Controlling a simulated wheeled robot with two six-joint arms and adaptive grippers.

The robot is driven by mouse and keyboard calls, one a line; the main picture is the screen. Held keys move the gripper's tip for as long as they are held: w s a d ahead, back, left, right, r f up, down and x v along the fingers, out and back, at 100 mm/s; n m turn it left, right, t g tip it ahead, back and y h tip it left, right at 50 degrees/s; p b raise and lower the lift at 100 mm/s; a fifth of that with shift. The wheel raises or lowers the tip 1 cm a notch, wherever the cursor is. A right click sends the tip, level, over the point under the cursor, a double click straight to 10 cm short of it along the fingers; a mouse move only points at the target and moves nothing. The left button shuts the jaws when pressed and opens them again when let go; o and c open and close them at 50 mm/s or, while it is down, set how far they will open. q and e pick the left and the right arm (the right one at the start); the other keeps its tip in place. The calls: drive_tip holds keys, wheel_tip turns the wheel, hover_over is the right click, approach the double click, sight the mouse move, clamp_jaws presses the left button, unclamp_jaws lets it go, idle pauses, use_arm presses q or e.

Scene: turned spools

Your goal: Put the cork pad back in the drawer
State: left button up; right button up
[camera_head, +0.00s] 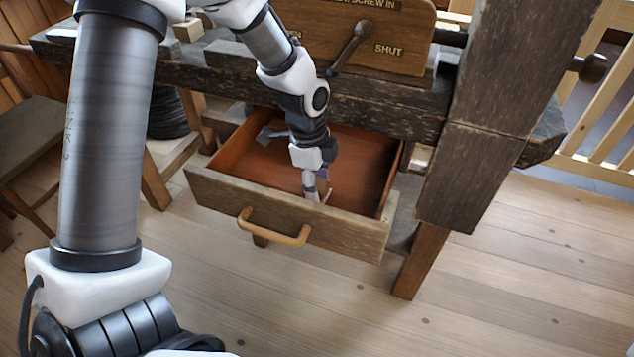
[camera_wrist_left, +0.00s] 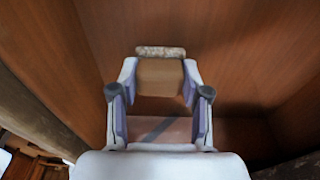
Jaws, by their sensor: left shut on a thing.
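The drawer (camera_head: 245,205) is pulled open below the bench, with a reddish-brown inside and a wooden bow handle (camera_head: 273,228). My left gripper (camera_head: 318,193) points down into it, just behind the front panel. In the left wrist view my left gripper (camera_wrist_left: 160,92) is shut on the cork pad (camera_wrist_left: 160,51), whose speckled edge shows at the fingertips with a tan face below it. Brown wooden surfaces surround the pad there. In the head view the pad is too small and hidden to make out clearly. Whether it touches the drawer floor cannot be told. My right gripper is not in view.
A wooden board with a dark lever (camera_head: 352,48) and the word SHUT stands above the drawer. A thick bench post (camera_head: 480,140) rises to the right. A small grey item (camera_head: 267,134) lies in the drawer's back left. The floor at the front right is clear.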

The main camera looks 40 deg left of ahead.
use_arm(q)
drive_tip(key=o, duration=1.2)
drive_tip(key=shift+f, duration=0.1)
wheel_tip(320, 180, up, 12)
drive_tip(key=a+p, duration=0.1)
drive_tip(key=p, duration=0.2)
drive_tip(key=shift+a, duration=0.25)
